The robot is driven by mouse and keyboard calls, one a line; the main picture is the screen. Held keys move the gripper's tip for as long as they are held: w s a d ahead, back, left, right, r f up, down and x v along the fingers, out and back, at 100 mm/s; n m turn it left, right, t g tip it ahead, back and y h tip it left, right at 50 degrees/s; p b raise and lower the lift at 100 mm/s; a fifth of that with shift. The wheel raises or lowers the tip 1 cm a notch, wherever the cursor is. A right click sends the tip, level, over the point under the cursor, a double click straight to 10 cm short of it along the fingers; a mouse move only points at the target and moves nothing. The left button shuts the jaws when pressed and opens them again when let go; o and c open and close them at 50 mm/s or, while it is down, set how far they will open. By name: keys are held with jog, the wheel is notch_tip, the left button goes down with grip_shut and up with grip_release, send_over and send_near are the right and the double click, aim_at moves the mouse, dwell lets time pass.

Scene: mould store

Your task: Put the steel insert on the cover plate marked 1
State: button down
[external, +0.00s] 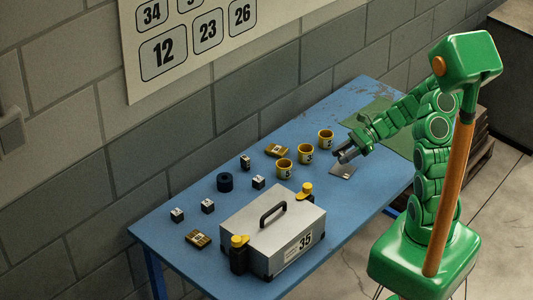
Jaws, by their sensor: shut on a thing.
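My gripper (344,154) is over the far right half of the blue table, low above a small flat grey plate (343,171). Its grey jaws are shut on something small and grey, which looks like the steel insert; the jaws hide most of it. I cannot tell whether it touches the plate. The plate lies flat and has a small dark spot on it. I cannot read a number 1 on it, so I cannot confirm that it is the marked cover plate.
Three yellow cups (326,139) stand left of the gripper. A grey case (273,229) marked 35 with two yellow-topped clamps fills the near part of the blue table (172,228). Small black cubes (207,206), a dark ring (225,182) and brass-coloured blocks (198,239) lie farther left.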

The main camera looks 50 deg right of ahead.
jog(key=shift+f, duration=1.75)
jog(key=shift+f, duration=0.15)
jog(key=c, duration=0.7)
grip_release()
